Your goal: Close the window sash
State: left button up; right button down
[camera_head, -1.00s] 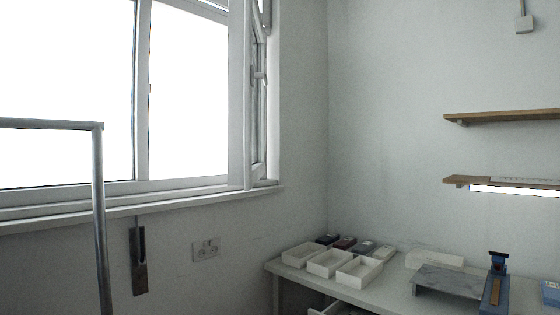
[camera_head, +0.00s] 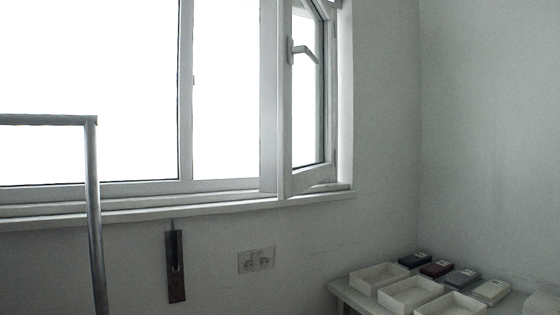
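The window sash (camera_head: 289,110) is a white framed pane at the right end of the window. It stands open, swung inward at an angle to the window frame (camera_head: 268,95). Its handle (camera_head: 301,50) is on the sash's left upright, near the top of the picture. The sash's top is partly cut off by the picture edge. Neither of my grippers is in view.
A white sill (camera_head: 230,205) runs below the window. A metal rail (camera_head: 93,200) stands at the left. A table (camera_head: 346,292) at lower right holds white trays (camera_head: 408,293) and small boxes (camera_head: 437,268). A socket (camera_head: 256,260) is on the wall.

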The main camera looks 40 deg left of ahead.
aim_at(278, 175)
jog(key=i+u, duration=0.2)
jog(key=u, duration=0.15)
jog(key=i+u, duration=0.2)
jog(key=u, duration=0.15)
jog(key=i+l+u, duration=0.1)
jog(key=u, duration=0.3)
jog(key=i+l, duration=0.05)
jog(key=i, duration=0.05)
